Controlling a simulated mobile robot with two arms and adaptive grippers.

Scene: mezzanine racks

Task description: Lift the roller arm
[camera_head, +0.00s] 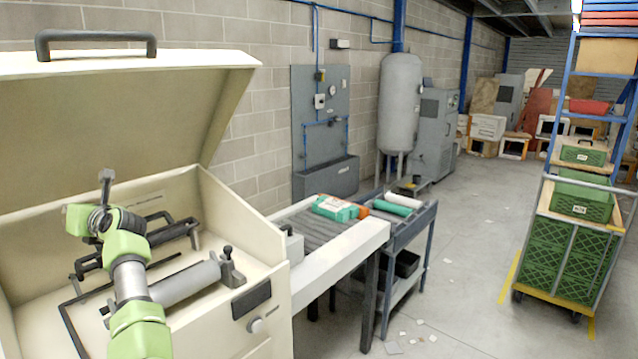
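A cream machine (270,275) stands at the left with its lid (140,105) raised. Inside is a grey roller (187,284) lying at a slant, with a small dark bracket (232,272) at its right end. A black bent rod frame (72,320) and a dark bar (170,238) lie around and behind it; which part is the roller arm is not clear. My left arm reaches in from below, its green and silver wrist over the left of the machine's interior. My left gripper (106,188) is mostly hidden by the wrist; its fingers cannot be made out. My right gripper is out of view.
A white-edged roller table (345,250) adjoins the machine, with a green and white box (335,208) on it. A grey cart (405,235) stands beyond. Green crates (575,250) fill a trolley at right. The floor between is mostly open, with small scraps.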

